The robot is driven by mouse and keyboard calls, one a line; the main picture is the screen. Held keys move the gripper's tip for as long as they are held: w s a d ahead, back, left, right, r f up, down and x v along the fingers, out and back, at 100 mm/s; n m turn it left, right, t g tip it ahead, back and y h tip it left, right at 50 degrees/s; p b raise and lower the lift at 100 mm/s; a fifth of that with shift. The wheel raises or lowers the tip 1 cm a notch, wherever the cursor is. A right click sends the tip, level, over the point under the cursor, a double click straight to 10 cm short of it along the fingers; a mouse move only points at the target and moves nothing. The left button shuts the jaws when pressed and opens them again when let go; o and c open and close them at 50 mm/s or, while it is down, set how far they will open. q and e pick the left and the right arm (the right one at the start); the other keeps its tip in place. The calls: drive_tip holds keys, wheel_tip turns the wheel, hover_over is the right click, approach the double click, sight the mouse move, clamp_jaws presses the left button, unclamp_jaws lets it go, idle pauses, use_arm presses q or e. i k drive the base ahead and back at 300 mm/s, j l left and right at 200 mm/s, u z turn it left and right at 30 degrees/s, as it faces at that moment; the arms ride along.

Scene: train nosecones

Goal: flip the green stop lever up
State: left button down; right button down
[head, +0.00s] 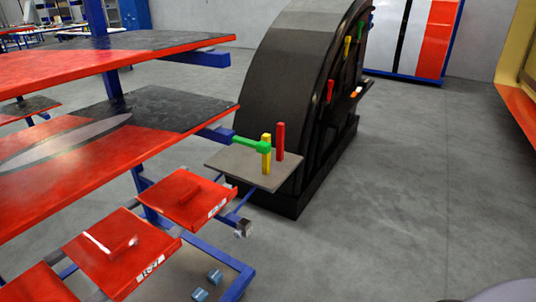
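A green lever (251,144) lies roughly level above a grey-brown plate (225,165). It points left, and its thicker right end meets or overlaps a yellow upright lever (266,163) in the picture. A red upright lever (281,142) stands just right of the yellow one. A small green piece (360,28) also shows high on the side of the black nosecone (275,85); I cannot tell its exact shape. Neither of my grippers is in view.
Red-and-black panels (130,160) on blue racks fill the left. Smaller red panels (185,197) sit low in front of the plate. The black nosecone stands directly behind the plate. Grey floor (400,200) is open to the right. A yellow-and-orange structure (518,90) stands at the right edge.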

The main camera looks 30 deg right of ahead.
sight(262, 146)
drive_tip(key=i+l, duration=0.2)
drive_tip(key=l, duration=0.15)
drive_tip(key=i+l+u, duration=0.15)
drive_tip(key=l, duration=0.25)
drive_tip(key=i+l, duration=0.15)
drive_tip(key=i, duration=0.25)
drive_tip(key=i+l+u, duration=0.1)
drive_tip(key=i, duration=0.3)
drive_tip(key=l, duration=0.1)
